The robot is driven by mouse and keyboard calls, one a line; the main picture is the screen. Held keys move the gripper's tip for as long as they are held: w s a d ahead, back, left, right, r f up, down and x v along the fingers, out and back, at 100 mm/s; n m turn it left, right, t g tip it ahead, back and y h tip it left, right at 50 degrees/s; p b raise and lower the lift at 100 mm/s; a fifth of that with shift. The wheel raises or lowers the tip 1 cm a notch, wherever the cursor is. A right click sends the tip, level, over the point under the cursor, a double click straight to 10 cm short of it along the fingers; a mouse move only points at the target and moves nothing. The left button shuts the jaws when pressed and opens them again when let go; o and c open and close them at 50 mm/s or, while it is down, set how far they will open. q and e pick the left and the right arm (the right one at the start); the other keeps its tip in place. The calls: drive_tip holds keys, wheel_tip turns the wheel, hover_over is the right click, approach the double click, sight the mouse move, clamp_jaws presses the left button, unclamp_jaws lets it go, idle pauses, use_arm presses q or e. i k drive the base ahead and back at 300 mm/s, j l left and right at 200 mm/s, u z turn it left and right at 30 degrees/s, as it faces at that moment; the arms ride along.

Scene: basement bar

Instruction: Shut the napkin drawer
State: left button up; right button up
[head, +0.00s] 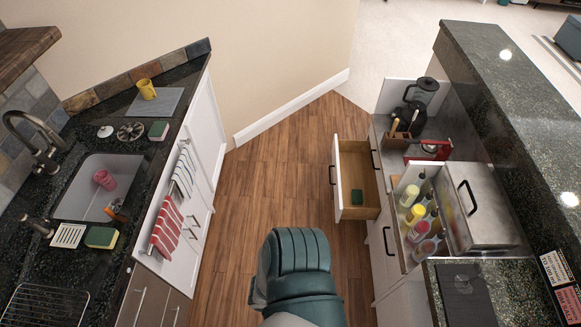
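One white drawer (338,190) stands pulled out from the right-hand counter, over the wooden floor. Its front faces left and carries a dark handle. Its wooden inside (357,165) shows, with a small dark green item (357,198) near the front end. I cannot tell whether that item is napkins. Neither of my grippers is in view.
A bottle rack (411,246) stands beside the drawer, near a steel box (485,205) with a black handle. A coffee maker (420,93) is further back. The left counter (145,185) has a sink and hanging towels. The floor (262,175) between is clear.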

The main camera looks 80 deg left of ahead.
sight(351, 165)
drive_tip(key=k+l+u, duration=0.1)
drive_tip(key=u, duration=0.35)
drive_tip(key=k+u, duration=0.1)
drive_tip(key=u, duration=0.3)
drive_tip(key=k+u, duration=0.1)
drive_tip(key=u, duration=0.35)
drive_tip(key=k+u, duration=0.1)
drive_tip(key=u, duration=0.3)
drive_tip(key=k+u, duration=0.1)
drive_tip(key=u, duration=0.35)
drive_tip(key=i+j+z, duration=0.15)
drive_tip(key=z, duration=0.25)
drive_tip(key=i+j+z, duration=0.15)
drive_tip(key=z, duration=0.25)
